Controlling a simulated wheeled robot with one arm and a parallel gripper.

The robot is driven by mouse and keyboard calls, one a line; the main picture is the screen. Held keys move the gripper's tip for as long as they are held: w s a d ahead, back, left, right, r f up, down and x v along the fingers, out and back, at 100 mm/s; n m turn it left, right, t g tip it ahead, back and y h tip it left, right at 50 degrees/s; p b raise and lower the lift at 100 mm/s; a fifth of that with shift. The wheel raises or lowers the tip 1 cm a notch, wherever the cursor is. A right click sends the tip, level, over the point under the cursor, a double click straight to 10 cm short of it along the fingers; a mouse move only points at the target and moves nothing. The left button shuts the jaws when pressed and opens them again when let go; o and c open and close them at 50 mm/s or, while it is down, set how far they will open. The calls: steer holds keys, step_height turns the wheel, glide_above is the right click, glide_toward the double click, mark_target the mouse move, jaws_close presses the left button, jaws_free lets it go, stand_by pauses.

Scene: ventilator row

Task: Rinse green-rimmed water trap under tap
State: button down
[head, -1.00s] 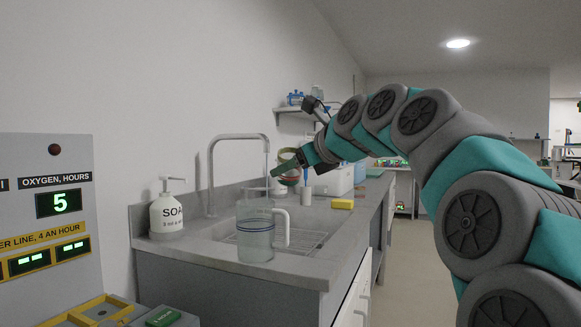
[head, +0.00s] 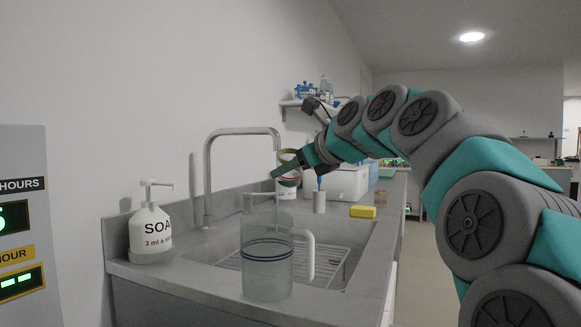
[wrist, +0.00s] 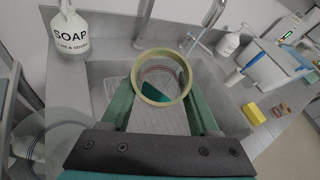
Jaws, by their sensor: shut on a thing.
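My gripper (head: 290,168) is shut on the water trap (head: 289,157), a cup with a pale olive-green rim and a reddish band lower down. The wrist view shows the trap's round open rim (wrist: 160,77) between my two green fingers, with the sink rack below. In the head view the trap hangs above the sink (head: 225,240), just right of the tap's spout (head: 280,145). The grey tap (head: 208,185) arches over the sink's back edge. No water stream is visible. The trap's lower part is partly hidden by a finger.
A clear jug with a handle (head: 267,265) stands at the sink's front. A white soap bottle (head: 150,232) stands at the left. Aisle floor lies right.

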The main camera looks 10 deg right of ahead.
step_height(320, 180, down, 6)
steer(key=b, duration=0.4)
steer(key=w+f+p, duration=0.1)
steer(key=w+f, duration=0.1)
steer(key=w, duration=1.2)
steer(key=shift+f, duration=0.4)
stand_by(0.3)
steer(key=shift+d, duration=0.1)
steer(key=shift+d+p, duration=0.1)
steer(key=shift+p, duration=0.25)
steer(key=shift+d+p, duration=0.5)
steer(key=shift+a+r, duration=0.1)
steer(key=shift+a, duration=0.05)
steer(key=shift+s+a+p, duration=0.1)
steer(key=shift+a+p, duration=0.35)
steer(key=shift+p, duration=0.25)
